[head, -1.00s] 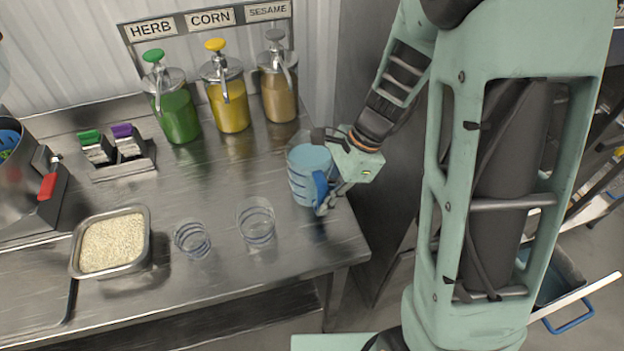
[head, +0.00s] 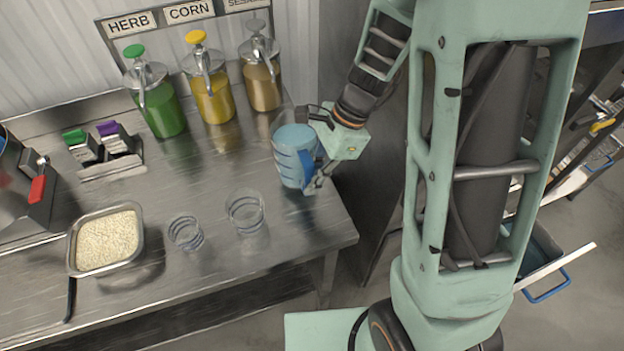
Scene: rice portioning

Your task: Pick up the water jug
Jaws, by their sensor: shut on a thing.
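The water jug (head: 290,165) is clear with blue water inside and a blue handle on its right side. It is upright at the right end of the steel table in the head view. My gripper (head: 314,178) is at the jug's right side, shut on the handle. The arm partly covers the jug's upper right edge. I cannot tell whether the jug's base touches the table or is slightly above it.
Two clear glasses, a smaller one (head: 186,232) and a larger one (head: 245,212), stand left of the jug. A steel pan of rice (head: 138,262) is further left. Green, yellow and tan pump bottles (head: 262,85) line the back. The table's front right (head: 310,232) is clear.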

